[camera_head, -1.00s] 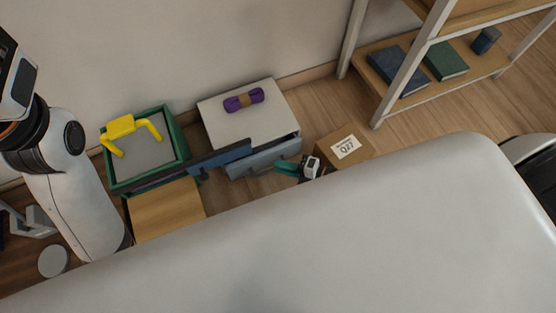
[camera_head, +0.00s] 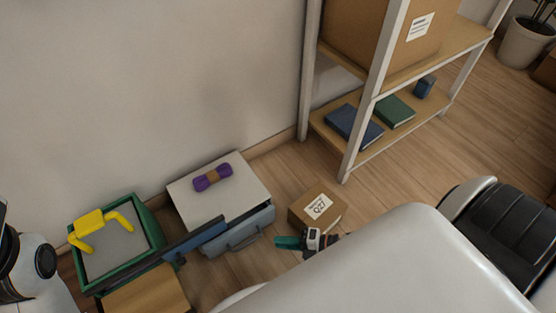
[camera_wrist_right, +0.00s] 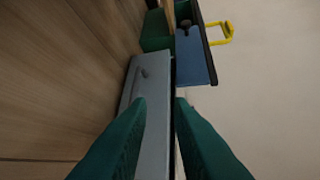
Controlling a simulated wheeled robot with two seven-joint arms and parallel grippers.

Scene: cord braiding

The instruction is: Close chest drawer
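The grey chest (camera_head: 222,192) stands against the wall with a purple cord bundle (camera_head: 212,177) on its pale top. Its blue-grey drawer (camera_head: 243,232) sticks out at the front, partly open, with a handle on its face. The drawer also shows in the right wrist view (camera_wrist_right: 154,100). My right gripper (camera_head: 278,242) is in front of the drawer's right end, apart from it in the head view. In the right wrist view its teal fingers (camera_wrist_right: 160,105) are spread, with the grey drawer front beyond and between them. My left gripper is out of view; only the arm shows.
A cardboard box (camera_head: 300,207) sits right of the chest. A shelf (camera_head: 345,165) stands at the back right.

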